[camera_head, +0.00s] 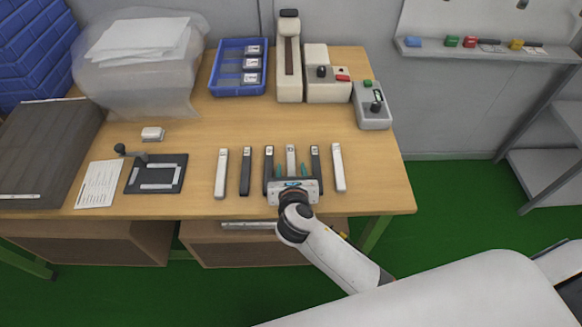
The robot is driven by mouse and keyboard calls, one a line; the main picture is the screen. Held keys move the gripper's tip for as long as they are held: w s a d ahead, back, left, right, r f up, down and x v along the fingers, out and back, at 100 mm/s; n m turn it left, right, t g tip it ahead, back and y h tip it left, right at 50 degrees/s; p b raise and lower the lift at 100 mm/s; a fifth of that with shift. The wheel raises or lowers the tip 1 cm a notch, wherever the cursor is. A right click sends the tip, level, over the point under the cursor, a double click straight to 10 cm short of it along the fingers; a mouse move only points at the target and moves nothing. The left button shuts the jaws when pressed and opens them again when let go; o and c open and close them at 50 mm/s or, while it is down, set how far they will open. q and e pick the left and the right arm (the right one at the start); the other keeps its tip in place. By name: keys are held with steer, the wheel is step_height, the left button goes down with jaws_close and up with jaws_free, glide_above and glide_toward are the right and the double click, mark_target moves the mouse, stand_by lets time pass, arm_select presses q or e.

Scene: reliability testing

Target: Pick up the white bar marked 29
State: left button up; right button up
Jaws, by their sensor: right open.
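Several narrow bars lie side by side on the wooden table, some white and some black; the markings on their ends are too small to read, so I cannot tell which is 29. One white bar (291,157) lies in front of my right gripper (291,172), which is open and over the row. That bar runs between the two fingers, and the gripper body hides its near end. Black bars (268,160) and (315,160) lie on either side. Other white bars lie at the left end (221,174) and right end (338,168) of the row. My left gripper is out of view.
A black fixture (157,173) and a paper sheet (99,184) lie left of the bars. A blue tray (227,88), a tall beige device (289,65) and control boxes (373,112) stand behind. The table (375,165) is clear right of the row.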

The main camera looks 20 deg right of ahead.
steer(key=shift+c, duration=0.2)
jaws_close()
